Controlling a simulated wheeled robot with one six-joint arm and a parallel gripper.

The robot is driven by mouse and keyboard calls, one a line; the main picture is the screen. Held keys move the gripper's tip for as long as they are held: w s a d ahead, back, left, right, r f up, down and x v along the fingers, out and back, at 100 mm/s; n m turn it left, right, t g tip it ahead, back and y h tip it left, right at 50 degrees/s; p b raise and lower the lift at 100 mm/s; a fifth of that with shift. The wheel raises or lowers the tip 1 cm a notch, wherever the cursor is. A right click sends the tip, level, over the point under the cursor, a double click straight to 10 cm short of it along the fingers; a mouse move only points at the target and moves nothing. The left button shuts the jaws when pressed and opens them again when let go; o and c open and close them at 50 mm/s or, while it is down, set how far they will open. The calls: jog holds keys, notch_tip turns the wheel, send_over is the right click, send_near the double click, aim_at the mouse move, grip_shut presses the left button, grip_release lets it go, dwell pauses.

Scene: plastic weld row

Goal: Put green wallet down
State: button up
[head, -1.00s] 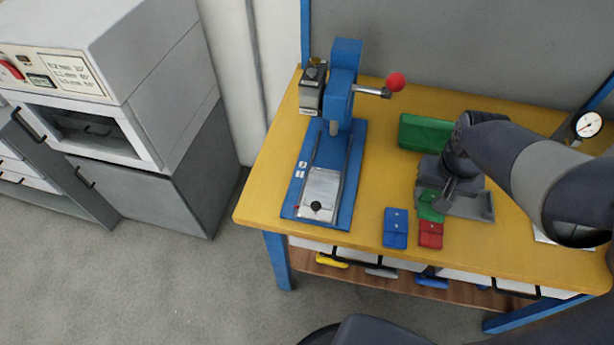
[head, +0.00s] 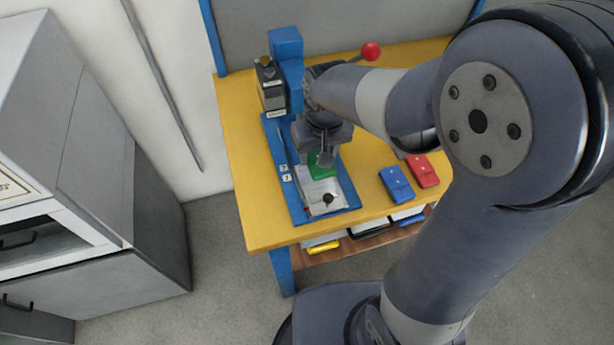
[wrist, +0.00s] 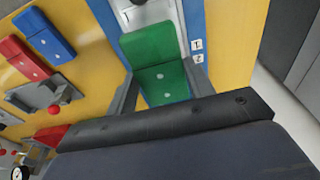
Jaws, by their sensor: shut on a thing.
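The green wallet (head: 322,166) is held by my gripper (head: 322,158) over the silver plate (head: 327,200) of the blue press (head: 286,75). In the wrist view the green wallet (wrist: 158,62) shows a folded shape with a crease and pale dots, lying between the two fingers of my gripper (wrist: 160,90). The wallet covers part of the plate. I cannot tell whether it touches the plate. The press column stands just behind my gripper, and its lever has a red knob (head: 371,51).
A blue wallet (head: 397,183) and a red wallet (head: 423,170) lie side by side on the yellow table (head: 240,205), right of the press. A grey fixture (wrist: 52,95) stands near them in the wrist view. A grey cabinet (head: 150,215) stands to the left.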

notch_tip(320, 180, down, 8)
jog(key=shift+r, duration=0.15)
dwell(0.3)
jog(key=o, duration=1)
jog(key=shift+b, duration=0.3)
jog(key=shift+c, duration=0.2)
jog(key=shift+r, duration=0.5)
jog(key=r, duration=0.3)
jog(key=s+r, duration=0.1)
jog(key=r, duration=0.3)
jog(key=r+p, duration=0.1)
jog(key=r, duration=0.3)
jog(key=shift+s+d, duration=0.3)
jog(key=shift+s, duration=0.05)
jog(key=shift+f, duration=0.15)
